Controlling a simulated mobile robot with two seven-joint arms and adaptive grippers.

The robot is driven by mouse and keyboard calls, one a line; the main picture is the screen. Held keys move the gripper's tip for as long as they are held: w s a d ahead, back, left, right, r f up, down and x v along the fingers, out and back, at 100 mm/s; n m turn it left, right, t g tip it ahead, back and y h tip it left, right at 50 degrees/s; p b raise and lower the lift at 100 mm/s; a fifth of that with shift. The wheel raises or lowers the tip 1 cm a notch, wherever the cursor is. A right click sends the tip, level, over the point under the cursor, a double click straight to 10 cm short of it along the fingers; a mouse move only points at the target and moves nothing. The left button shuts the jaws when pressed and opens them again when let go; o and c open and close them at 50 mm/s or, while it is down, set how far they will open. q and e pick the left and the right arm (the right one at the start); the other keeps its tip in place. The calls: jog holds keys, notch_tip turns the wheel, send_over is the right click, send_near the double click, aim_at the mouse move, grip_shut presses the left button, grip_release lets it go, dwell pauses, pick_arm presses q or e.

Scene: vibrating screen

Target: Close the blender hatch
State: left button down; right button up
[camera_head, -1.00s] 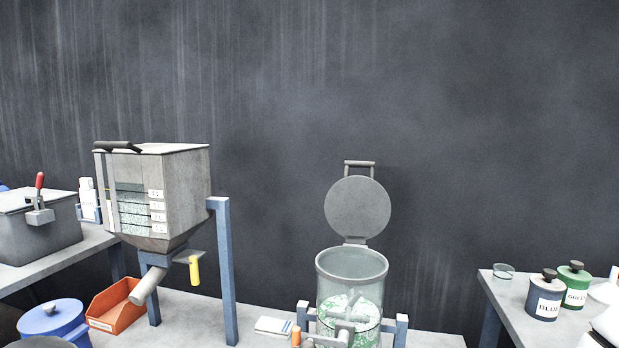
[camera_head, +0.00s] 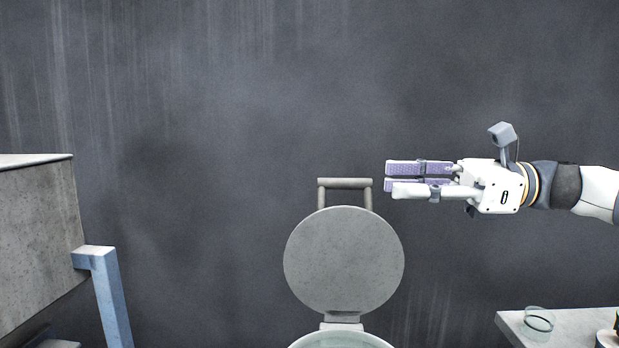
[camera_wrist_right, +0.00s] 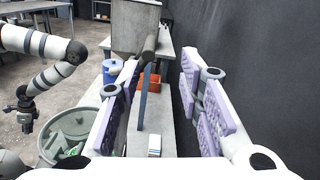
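The bowl with green-white bits (camera_wrist_right: 70,135) shows there at lower left. A dark bar (camera_wrist_right: 150,45) shows beyond the fingers. My left gripper (camera_wrist_right: 25,115) is small and dark there.
A grey hopper (camera_head: 35,210) on a blue stand (camera_head: 108,295) is at the left. A table (camera_head: 575,325) with a glass dish (camera_head: 538,322) is at the lower right. The dark wall (camera_head: 220,120) stands behind the hatch.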

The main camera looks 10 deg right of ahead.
aim_at(324, 183)
jog(key=x, duration=0.4)
jog(key=s+x, duration=0.1)
jog(key=x, duration=0.6)
jog(key=shift+s+a+b, duration=0.1)
jog(key=shift+a+b, duration=0.2)
jog(key=shift+a, duration=0.15)
jog(key=shift+r, duration=0.1)
grip_shut()
